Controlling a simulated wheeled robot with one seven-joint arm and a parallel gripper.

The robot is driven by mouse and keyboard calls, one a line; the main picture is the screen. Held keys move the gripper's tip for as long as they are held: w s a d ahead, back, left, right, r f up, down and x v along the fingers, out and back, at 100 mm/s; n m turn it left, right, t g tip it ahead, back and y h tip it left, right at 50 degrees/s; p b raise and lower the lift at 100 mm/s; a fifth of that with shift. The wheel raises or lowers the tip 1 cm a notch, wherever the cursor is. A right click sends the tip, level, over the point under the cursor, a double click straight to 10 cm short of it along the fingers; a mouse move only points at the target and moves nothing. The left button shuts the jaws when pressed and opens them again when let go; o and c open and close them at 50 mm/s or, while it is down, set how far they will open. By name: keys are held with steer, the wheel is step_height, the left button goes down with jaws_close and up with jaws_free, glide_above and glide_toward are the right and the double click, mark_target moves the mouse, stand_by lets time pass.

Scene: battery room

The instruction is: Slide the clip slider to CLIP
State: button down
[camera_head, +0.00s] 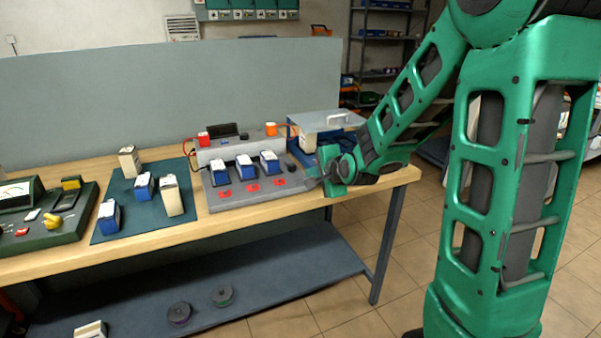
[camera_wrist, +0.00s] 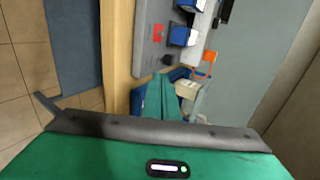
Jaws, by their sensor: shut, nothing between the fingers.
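The grey charging station (camera_head: 215,202) stands on the wooden bench, with several blue-and-white batteries and red marks in a row. A small dark knob (camera_head: 291,168) sits at the right end of its base and may be the clip slider. It also seems to show in the wrist view (camera_wrist: 166,60). No CLIP lettering is readable. My gripper (camera_head: 312,181) is shut and empty, close to the right end of the station and just right of and below the knob. Whether it touches the station cannot be told.
A grey-lidded blue box (camera_head: 328,121) stands behind my gripper at the bench's right end. A dark green mat (camera_head: 108,232) with batteries lies left. Wooden bench edge (camera_head: 250,220) runs in front.

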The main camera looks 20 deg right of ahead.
glide_toward(292, 169)
steer(key=f, duration=0.1)
steer(key=w+f, duration=0.1)
steer(key=f, duration=0.1)
steer(key=shift+d, duration=0.1)
steer(key=w, duration=0.2)
steer(key=shift+w, duration=1.15)
